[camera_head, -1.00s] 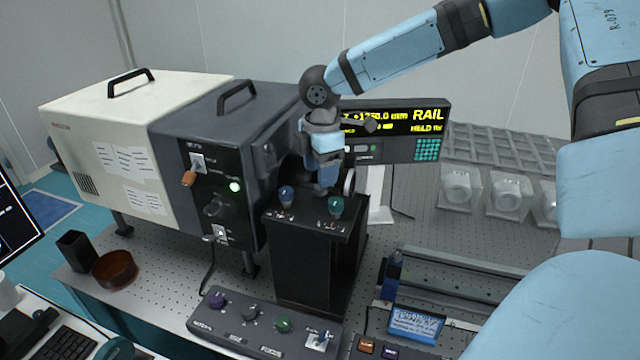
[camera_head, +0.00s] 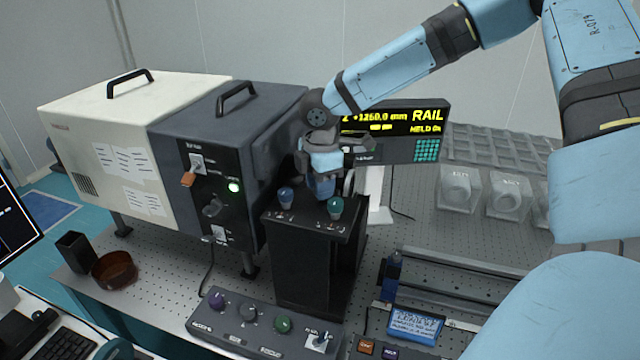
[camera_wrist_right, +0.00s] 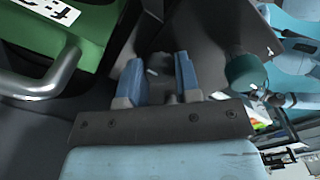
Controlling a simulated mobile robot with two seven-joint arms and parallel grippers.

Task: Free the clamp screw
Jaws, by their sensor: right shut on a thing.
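My right gripper (camera_head: 322,188) points down behind the blue and green knobs on the black block (camera_head: 312,245). In the right wrist view its two blue fingers (camera_wrist_right: 160,78) stand close together, with a small dark grey piece between them. This piece appears to be the clamp screw (camera_wrist_right: 166,84), but its shape is mostly hidden. In the head view the wrist and fingers cover it. The blue knob (camera_head: 286,196) and the green knob (camera_head: 335,206) stand on the block's top, in front of the gripper. My left gripper does not show.
A dark grey housing (camera_head: 265,130) with switches and a lit green lamp stands left of the gripper. A RAIL display (camera_head: 400,125) stands right behind it. A control box (camera_head: 265,325) lies in front. Clear mounts (camera_head: 460,188) stand at right on the perforated table.

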